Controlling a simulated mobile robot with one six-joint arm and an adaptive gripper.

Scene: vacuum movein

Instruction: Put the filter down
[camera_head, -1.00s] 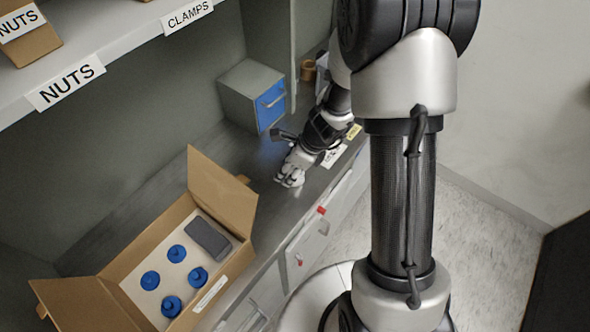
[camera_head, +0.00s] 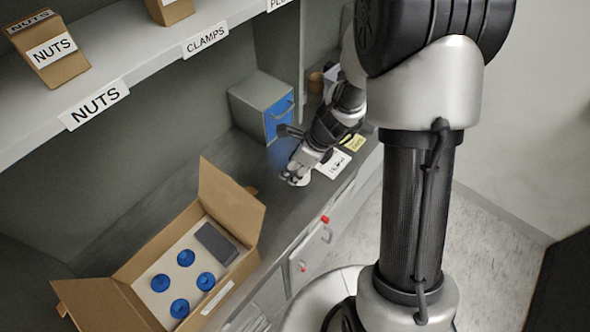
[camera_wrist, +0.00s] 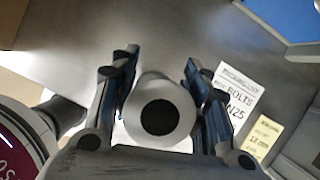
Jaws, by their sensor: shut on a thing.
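The filter (camera_wrist: 160,87) is a white round body with a dark round hole in its end face. In the wrist view it sits between the two fingers of my gripper (camera_wrist: 160,68), which is shut on it. In the head view my gripper (camera_head: 297,176) is low over the grey workbench (camera_head: 268,172), in front of the blue-fronted cabinet. Only a little white of the filter shows there, under the fingers. I cannot tell whether the filter touches the bench top.
An open cardboard box (camera_head: 240,262) with several blue round parts and a dark grey block stands at the lower left. The blue-fronted cabinet (camera_head: 278,121) stands behind my gripper. Paper labels (camera_head: 335,164) lie to its right. Bench between box and gripper is clear.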

